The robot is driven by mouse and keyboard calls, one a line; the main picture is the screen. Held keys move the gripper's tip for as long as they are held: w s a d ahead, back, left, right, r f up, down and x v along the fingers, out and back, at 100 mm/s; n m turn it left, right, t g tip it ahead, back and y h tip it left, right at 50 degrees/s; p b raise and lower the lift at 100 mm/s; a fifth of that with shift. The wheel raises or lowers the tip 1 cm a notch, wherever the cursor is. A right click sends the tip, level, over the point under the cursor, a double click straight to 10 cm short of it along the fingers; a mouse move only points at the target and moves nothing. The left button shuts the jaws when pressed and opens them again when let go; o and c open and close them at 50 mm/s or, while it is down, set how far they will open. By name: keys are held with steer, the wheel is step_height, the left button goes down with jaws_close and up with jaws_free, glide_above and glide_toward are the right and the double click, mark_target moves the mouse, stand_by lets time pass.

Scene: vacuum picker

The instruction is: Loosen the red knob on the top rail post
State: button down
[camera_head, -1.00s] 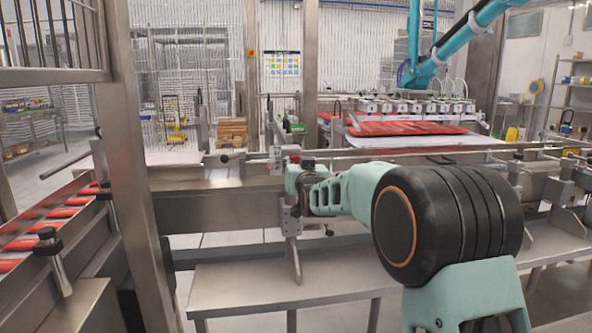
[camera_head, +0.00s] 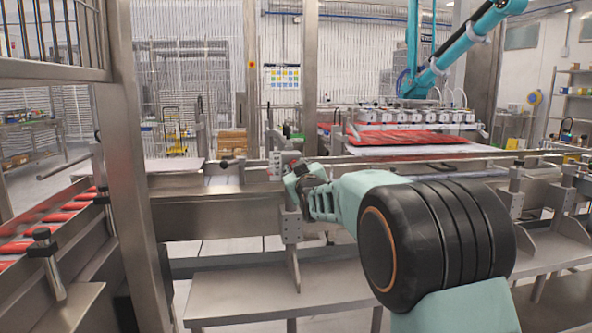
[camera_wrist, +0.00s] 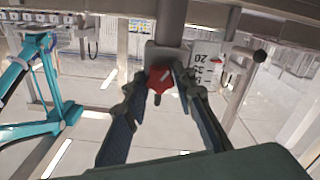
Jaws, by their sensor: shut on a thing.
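The red knob (camera_wrist: 160,78) shows in the wrist view, at the front of a grey clamp block on the rail post (camera_wrist: 171,22). My gripper (camera_wrist: 160,90) has one finger on each side of the knob and is shut on it. In the head view my gripper (camera_head: 296,184) is at the upper part of the metal post (camera_head: 291,228), just below the long rail (camera_head: 400,157). The knob is hidden there behind my gripper.
A white scale plate (camera_wrist: 207,68) with black numbers sits right of the knob, and a black ball handle (camera_wrist: 260,56) is farther right. A steel table (camera_head: 240,298) stands below the post. A steel upright (camera_head: 128,190) rises on the left.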

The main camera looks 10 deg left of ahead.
steer(key=c, duration=1.6)
jaws_free()
steer(key=shift+s, duration=0.1)
steer(key=v, duration=1.2)
